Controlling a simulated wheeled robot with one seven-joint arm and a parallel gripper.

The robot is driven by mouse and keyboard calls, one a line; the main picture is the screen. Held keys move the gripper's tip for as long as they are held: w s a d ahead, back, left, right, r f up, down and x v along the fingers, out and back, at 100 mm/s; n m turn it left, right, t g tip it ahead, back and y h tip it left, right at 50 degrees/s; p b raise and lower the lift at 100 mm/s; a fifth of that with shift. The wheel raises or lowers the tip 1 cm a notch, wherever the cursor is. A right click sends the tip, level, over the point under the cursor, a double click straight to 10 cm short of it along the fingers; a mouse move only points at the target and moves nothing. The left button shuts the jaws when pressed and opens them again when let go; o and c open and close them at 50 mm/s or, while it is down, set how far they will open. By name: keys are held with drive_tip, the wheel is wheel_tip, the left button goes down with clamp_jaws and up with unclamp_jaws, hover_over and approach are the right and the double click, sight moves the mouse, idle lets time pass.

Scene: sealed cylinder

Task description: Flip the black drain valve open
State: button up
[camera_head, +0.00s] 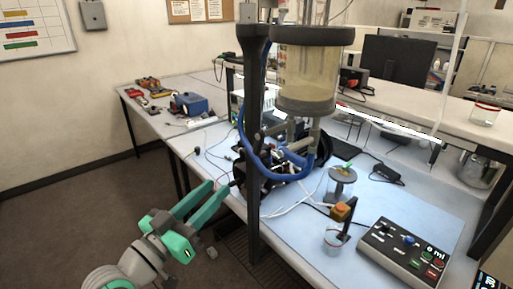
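A clear sealed cylinder (307,78) with yellowish liquid and dark end caps stands above the bench beside a dark post. Pipes and a blue hose run below it. A thin black lever (349,218) stands upright beside an orange block (341,211), above a clear red-rimmed beaker (334,241). This lever may be the black drain valve; its link to the pipes cannot be made out. My gripper (221,187), with green fingers, is at the lower left, left of the post and well apart from the lever. Its fingers are apart and look empty.
A control box (411,250) reading "0 ml" lies at the bench's front right. A capped jar (341,184) stands behind the beaker. The dark post (253,150) rises between my gripper and the lever. Cables cross the blue bench top. The floor at left is clear.

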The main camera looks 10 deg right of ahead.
sight(255, 149)
drive_tip(key=s+r+m+g+h, duration=0.2)
drive_tip(key=s+r+m+g, duration=0.45)
drive_tip(key=r, duration=0.55)
drive_tip(key=shift+m+t, duration=0.55)
drive_tip(key=shift+m, duration=0.1)
drive_tip(key=x, duration=0.7)
drive_tip(key=s+x, duration=0.1)
drive_tip(key=x, duration=0.3)
drive_tip(key=shift+d, duration=0.2)
clamp_jaws()
